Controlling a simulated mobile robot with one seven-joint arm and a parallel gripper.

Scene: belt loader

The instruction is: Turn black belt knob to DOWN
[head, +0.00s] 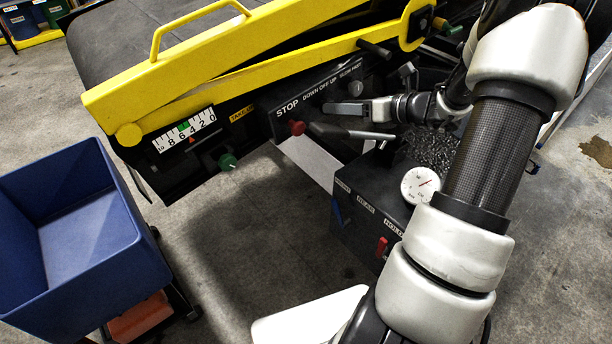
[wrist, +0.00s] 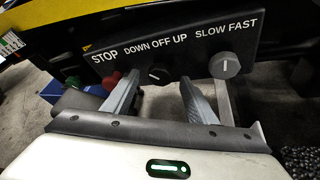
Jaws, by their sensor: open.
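The black belt knob (wrist: 158,73) sits under the DOWN OFF UP label on the dark panel (wrist: 270,30) in the wrist view. A small white mark shows on it; its exact setting is hard to read. My gripper (wrist: 158,88) is open, with one finger left of the knob and one right of it. The fingers appear apart from the knob. In the head view my gripper (head: 320,118) is at the panel face, and I cannot make out the black knob there.
The red STOP knob (wrist: 112,80) is close beside the left finger. The grey SLOW FAST knob (wrist: 225,65) is right of the right finger. A black box with a gauge (head: 420,185) stands below the arm. A blue bin (head: 110,245) is at left.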

